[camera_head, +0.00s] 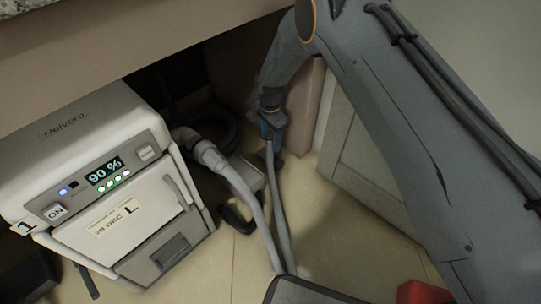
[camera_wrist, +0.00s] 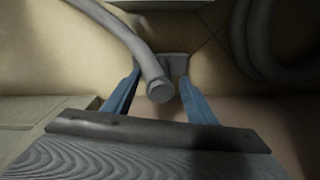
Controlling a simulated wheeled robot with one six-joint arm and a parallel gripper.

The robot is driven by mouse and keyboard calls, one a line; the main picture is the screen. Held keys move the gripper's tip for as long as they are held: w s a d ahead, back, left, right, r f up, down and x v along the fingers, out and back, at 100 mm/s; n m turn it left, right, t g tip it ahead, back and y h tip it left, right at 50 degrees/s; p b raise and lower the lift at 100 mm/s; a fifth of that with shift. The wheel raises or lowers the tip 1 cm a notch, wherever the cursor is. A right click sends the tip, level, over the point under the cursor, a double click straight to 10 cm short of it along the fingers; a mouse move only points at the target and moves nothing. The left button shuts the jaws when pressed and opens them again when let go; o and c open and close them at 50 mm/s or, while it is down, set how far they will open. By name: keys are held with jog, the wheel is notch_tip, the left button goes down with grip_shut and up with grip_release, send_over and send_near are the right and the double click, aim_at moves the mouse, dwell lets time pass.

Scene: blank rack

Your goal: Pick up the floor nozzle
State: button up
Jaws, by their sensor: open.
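A grey tube (camera_wrist: 145,58), which I take to be part of the floor nozzle, runs from the upper left of the wrist view. Its round end (camera_wrist: 161,91) lies between the two blue fingers of my gripper (camera_wrist: 160,92), with gaps to both. A small grey block (camera_wrist: 176,63) shows just behind the tube; whether they are joined I cannot tell. In the head view my gripper (camera_head: 273,128) points down at the upper end of a thin grey tube (camera_head: 276,195). The gripper is open, and its fingers partly hide that end.
A white machine (camera_head: 95,150) reading 90 % stands at the left, with a thick grey hose (camera_head: 238,185) leading from it. A pinkish panel (camera_head: 235,75) and a grey cabinet door (camera_head: 365,150) stand close around my gripper.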

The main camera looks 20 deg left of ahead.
notch_tip(320, 180, down, 3)
jog(key=shift+f+b, duration=0.2)
jog(key=shift+b, duration=0.4)
jog(key=shift+r, duration=0.1)
grip_shut()
jog(key=shift+r, duration=0.15)
jog(key=shift+r+p, duration=0.8)
jog(key=shift+r, duration=0.15)
jog(key=shift+r+p, duration=0.6)
jog(key=shift+r, duration=0.3)
jog(key=s+d+p, duration=0.7)
jog(key=s+d, duration=0.4)
jog(key=s, duration=0.3)
jog(key=shift+f, duration=0.25)
jog(key=shift+s+d, duration=0.1)
